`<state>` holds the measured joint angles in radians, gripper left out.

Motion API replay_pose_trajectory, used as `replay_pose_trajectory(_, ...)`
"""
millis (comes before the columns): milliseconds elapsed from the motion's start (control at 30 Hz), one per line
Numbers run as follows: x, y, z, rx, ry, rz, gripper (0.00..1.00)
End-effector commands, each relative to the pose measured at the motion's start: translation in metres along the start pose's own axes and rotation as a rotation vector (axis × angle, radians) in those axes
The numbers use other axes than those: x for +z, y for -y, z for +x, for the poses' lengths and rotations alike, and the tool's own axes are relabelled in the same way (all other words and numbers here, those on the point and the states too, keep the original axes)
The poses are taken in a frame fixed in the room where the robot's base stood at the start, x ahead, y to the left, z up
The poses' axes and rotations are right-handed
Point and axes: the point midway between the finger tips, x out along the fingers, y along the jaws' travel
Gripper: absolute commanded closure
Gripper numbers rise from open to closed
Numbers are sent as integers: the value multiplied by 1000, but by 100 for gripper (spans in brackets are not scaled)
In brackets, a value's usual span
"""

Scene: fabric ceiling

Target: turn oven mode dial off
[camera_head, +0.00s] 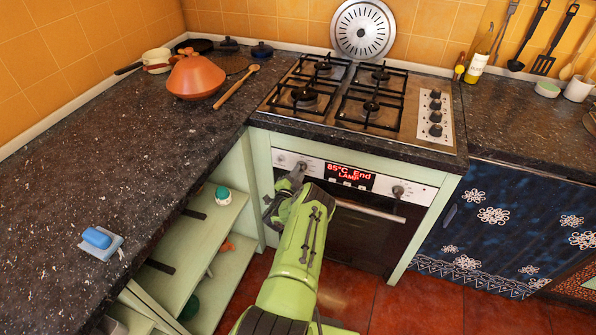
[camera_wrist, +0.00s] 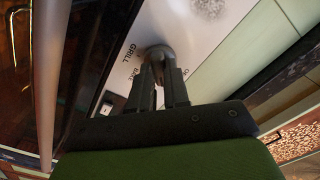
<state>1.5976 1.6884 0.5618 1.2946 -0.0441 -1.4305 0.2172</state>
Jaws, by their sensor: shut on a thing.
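The oven (camera_head: 366,240) is built in under the gas hob, with a pale control panel along its top. Its lit display (camera_head: 350,176) reads "85°C End LAMP" in red. My gripper (camera_head: 298,170) is at the left part of the panel, and my green arm reaches up to it from below. In the wrist view my gripper's fingers (camera_wrist: 160,78) are shut on a round grey dial (camera_wrist: 159,55). Printed words beside the dial include "GRILL"; other labels are partly hidden. A second dial (camera_head: 398,191) sits free at the right of the display.
The oven door handle (camera_head: 370,210) runs just below the panel. Open shelves (camera_head: 205,240) stand left of the oven, and a blue patterned cabinet (camera_head: 510,230) is to the right. The gas hob (camera_head: 350,100) is above. Red floor tiles (camera_head: 345,300) are clear in front.

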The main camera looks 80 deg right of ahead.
Motion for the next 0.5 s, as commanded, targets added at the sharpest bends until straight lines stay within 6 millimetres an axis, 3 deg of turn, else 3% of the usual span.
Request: replay_pose_trajectory(500,2,0,-2,1,9,-483,100)
